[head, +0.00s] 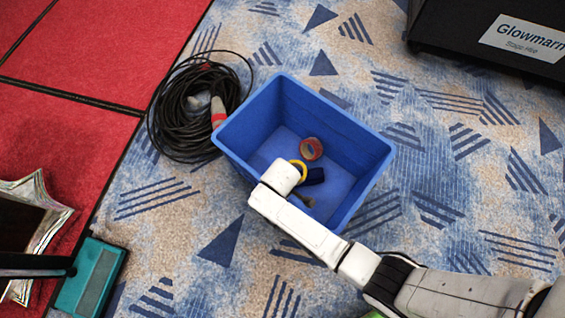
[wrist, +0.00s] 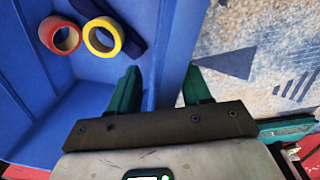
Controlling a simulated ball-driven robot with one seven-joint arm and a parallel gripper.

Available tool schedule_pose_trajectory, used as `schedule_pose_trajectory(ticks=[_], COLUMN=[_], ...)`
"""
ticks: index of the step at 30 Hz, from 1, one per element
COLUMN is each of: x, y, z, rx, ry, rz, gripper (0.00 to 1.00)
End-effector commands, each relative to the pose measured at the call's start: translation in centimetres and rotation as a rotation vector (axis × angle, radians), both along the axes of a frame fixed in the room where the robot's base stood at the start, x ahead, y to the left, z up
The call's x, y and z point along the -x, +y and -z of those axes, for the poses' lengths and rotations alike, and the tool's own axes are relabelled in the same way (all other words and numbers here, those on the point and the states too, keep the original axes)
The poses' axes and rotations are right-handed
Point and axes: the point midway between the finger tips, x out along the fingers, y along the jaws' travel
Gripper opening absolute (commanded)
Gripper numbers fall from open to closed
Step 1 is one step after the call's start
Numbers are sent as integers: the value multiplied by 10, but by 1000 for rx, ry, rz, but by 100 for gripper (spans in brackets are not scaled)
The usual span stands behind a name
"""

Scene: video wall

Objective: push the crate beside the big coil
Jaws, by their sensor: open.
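The blue crate (head: 345,140) stands on the patterned carpet, with a red tape roll (head: 312,148), a yellow tape roll (head: 299,164) and a dark blue item (head: 314,176) inside. The big coil of black cable (head: 168,112) lies just left of the crate's left corner; I cannot tell whether they touch. My gripper (wrist: 161,75) is open, with one green finger inside the crate and the other outside. The crate's wall (wrist: 170,55) runs between them. In the head view my arm covers part of the crate's near rim and hides the fingers.
A red floor area (head: 70,110) lies at left. A teal box (head: 92,278) and a silver-edged frame (head: 45,215) are at lower left. A black case (head: 455,60) labelled "Glowmarm" stands at upper right. Carpet right of the crate is clear.

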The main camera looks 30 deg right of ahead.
Motion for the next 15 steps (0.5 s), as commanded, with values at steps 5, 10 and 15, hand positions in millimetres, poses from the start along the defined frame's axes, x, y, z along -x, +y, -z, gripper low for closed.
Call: schedule_pose_trajectory(ticks=[5,10,15], x=[2,2,3], y=[2,3,4], z=[-41,-69,-83], rx=[-1,-1,0], ry=[-1,-2,0], rz=[-1,-1,-2], gripper=[48,48,48])
